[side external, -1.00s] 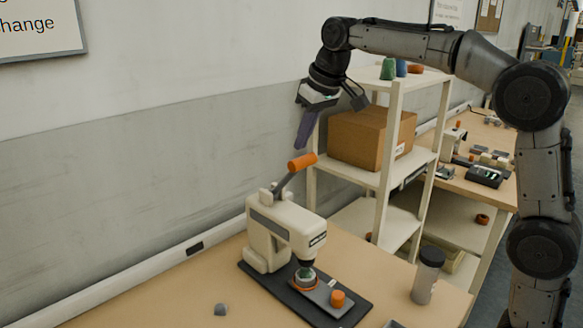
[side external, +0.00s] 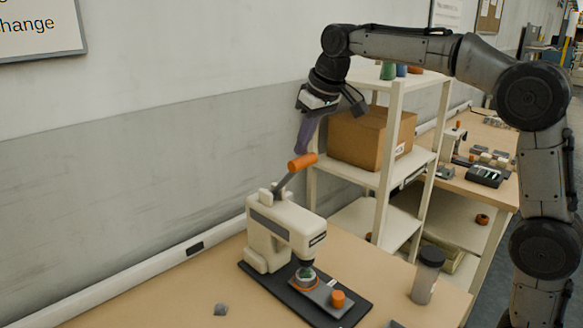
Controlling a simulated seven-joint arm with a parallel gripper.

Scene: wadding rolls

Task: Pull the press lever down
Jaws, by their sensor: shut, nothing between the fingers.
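A cream press (side external: 282,228) stands on a dark base plate (side external: 345,316) on the table. Its lever ends in an orange handle (side external: 302,162) and is tilted up and to the right from the top of the press. My gripper (side external: 300,152) is shut and empty, pointing down. Its fingertips are right above the orange handle in the picture; I cannot tell whether they touch it. Under the press head sits a small green piece in an orange ring (side external: 305,281). An orange knob (side external: 338,299) is on the plate in front.
A dark-lidded grey canister (side external: 427,276) stands at the right of the table (side external: 190,297). Behind is a shelf (side external: 384,182) with a cardboard box (side external: 362,138). The wall runs along the left.

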